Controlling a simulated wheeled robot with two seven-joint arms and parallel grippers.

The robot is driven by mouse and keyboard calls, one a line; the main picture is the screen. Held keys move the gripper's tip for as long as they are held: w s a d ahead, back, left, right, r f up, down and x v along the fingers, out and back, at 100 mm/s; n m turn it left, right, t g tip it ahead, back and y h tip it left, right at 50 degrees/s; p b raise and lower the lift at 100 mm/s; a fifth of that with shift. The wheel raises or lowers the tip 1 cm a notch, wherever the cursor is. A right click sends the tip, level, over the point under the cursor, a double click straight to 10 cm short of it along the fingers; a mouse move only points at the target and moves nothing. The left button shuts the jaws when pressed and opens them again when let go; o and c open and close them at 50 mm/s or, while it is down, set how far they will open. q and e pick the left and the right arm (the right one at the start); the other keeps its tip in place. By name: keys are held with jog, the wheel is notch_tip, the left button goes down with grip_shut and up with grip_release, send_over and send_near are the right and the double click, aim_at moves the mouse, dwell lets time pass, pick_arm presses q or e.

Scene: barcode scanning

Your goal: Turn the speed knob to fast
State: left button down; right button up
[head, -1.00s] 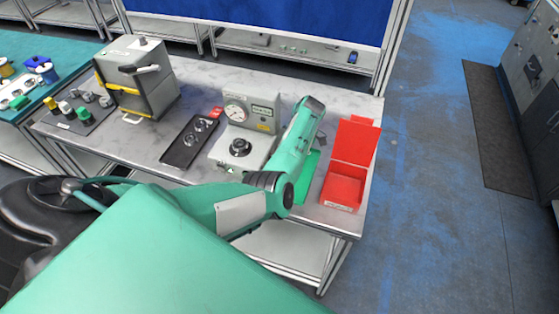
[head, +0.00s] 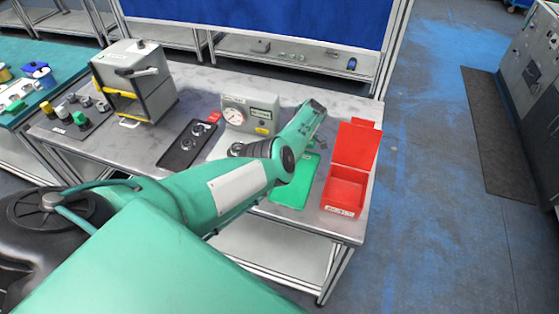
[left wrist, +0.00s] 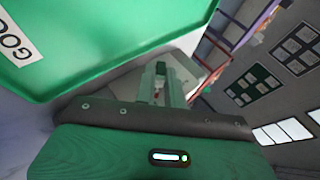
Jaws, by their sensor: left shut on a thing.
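The grey gauge box (head: 252,114) stands on the table with a round dial on its front. A black round knob (head: 236,149) sits on its light base, and my left arm covers part of that base. No lettering on the knob is readable. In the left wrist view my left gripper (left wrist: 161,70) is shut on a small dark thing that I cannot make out. A pale grey shape lies just beyond its fingers. My right gripper is in neither view.
A green tray (head: 288,192) lies right of the base and also fills the upper left of the wrist view (left wrist: 100,45). An open red box (head: 343,194) stands further right. A black tray (head: 178,157) and a grey-yellow cabinet (head: 154,88) stand on the left.

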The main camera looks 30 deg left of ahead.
pick_arm(q)
jog(key=shift+s+f, duration=0.15)
jog(key=shift+f, duration=0.05)
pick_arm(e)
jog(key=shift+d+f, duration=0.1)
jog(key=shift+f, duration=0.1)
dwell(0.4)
pick_arm(q)
jog(key=c, duration=1.5)
grip_release()
jog(key=shift+a, duration=0.2)
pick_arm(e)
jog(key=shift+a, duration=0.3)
pick_arm(q)
jog(key=shift+r, duration=0.1)
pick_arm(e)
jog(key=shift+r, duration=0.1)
